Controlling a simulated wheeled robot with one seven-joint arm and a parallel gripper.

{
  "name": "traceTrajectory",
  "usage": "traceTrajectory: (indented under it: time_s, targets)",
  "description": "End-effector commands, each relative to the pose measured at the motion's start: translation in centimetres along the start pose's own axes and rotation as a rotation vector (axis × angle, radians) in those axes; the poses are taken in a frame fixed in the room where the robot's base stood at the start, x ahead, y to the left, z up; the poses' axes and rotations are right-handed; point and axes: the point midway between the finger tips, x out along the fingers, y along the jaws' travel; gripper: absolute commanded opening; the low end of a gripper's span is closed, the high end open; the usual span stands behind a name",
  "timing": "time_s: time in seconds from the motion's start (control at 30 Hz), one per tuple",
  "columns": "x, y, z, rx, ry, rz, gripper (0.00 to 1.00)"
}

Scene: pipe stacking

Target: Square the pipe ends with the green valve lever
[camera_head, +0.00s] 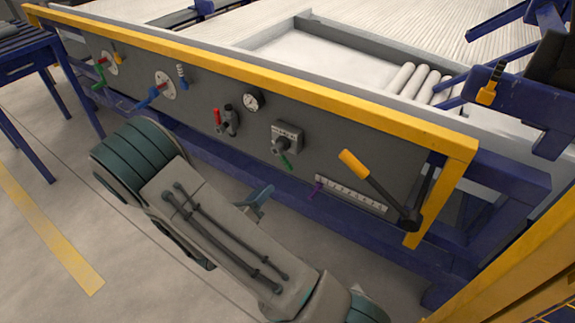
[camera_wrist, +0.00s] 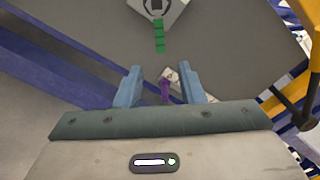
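A green lever (camera_head: 286,161) hangs down from a grey box with a knob (camera_head: 287,139) on the dark panel. In the wrist view a green lever (camera_wrist: 160,37) hangs below a pale plate, ahead of my fingers. I cannot tell from labels which is the valve. My gripper (camera_head: 258,198) is below and left of the middle green lever. In the wrist view my gripper (camera_wrist: 160,84) is open, its blue fingers apart and no lever between them. The pipe ends (camera_head: 406,80) lie at the back right.
A purple lever (camera_head: 317,189) sits by a white scale strip (camera_head: 352,194); the purple lever shows between my fingertips in the wrist view, beyond them. A yellow-handled lever (camera_head: 369,178) juts out at right. Red-handled (camera_head: 218,117) and blue-handled (camera_head: 149,97) levers are left. A yellow rail (camera_head: 250,69) tops the panel.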

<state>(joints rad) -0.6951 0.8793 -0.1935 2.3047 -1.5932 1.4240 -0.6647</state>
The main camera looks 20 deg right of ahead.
Motion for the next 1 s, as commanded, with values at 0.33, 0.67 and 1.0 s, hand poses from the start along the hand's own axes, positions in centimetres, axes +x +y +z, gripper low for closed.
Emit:
traceTrajectory:
  time_s: [0.33,0.67,1.0]
  targets:
    - [6.2,0.1,-0.2,0.005,0.002,-0.003,0.35]
    - [12.1,0.0,-0.2,0.004,0.003,-0.002,0.35]
    - [13.4,-0.1,0.0,0.003,0.003,-0.001,0.35]
